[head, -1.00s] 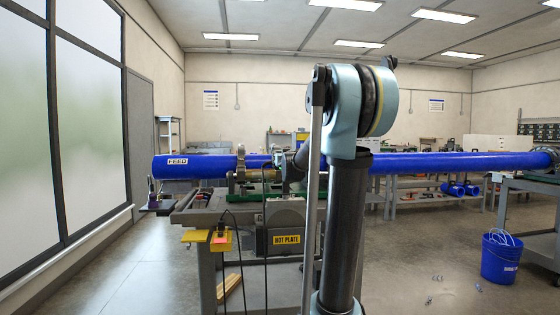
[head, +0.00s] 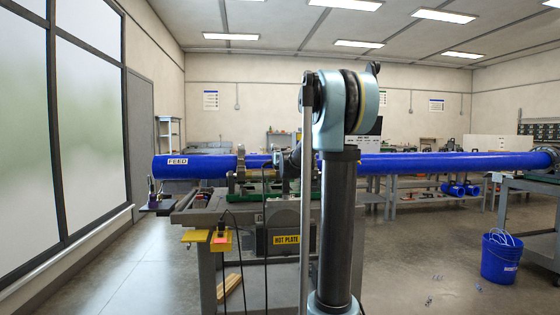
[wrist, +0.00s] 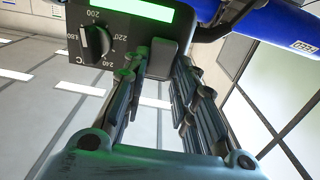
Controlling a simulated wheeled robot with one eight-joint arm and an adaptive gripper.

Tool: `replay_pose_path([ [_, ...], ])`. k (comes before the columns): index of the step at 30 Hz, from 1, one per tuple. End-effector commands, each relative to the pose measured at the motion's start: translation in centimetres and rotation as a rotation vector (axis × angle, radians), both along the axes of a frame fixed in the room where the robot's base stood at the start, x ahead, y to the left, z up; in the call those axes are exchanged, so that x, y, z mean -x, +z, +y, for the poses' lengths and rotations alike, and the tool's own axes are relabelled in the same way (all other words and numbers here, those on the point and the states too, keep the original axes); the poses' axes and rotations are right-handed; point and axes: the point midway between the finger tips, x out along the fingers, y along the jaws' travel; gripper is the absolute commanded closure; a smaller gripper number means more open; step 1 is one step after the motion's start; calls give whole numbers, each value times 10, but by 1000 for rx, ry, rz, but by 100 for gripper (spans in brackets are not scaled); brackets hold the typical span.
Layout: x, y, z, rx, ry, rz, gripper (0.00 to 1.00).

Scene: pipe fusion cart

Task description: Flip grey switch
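In the wrist view a dark control box shows a lit green display, a temperature dial (wrist: 97,42) and a plain grey block-shaped switch (wrist: 162,58) at its lower right corner. My gripper (wrist: 160,72) is open, its two jointed fingers reaching toward the box with a gap between them. The grey switch shows in that gap, just beyond the fingertips. I cannot tell whether a finger touches it. In the head view my arm hides the gripper and the switch.
The blue pipe (head: 430,164) runs across the cart, with its end labelled FEED at left. The hot plate holder (head: 286,240) and a yellow box (head: 221,240) with cables hang at the cart's front. A blue bucket (head: 501,258) stands on the floor at right.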

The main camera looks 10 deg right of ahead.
Motion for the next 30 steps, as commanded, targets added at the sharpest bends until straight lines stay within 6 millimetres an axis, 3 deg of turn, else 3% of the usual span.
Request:
replay_pose_path([
  [2,0,0,0,0,1,0,100],
  [14,0,-3,-5,1,0,-46,100],
  [30,3,-12,-4,0,4,-308,100],
])
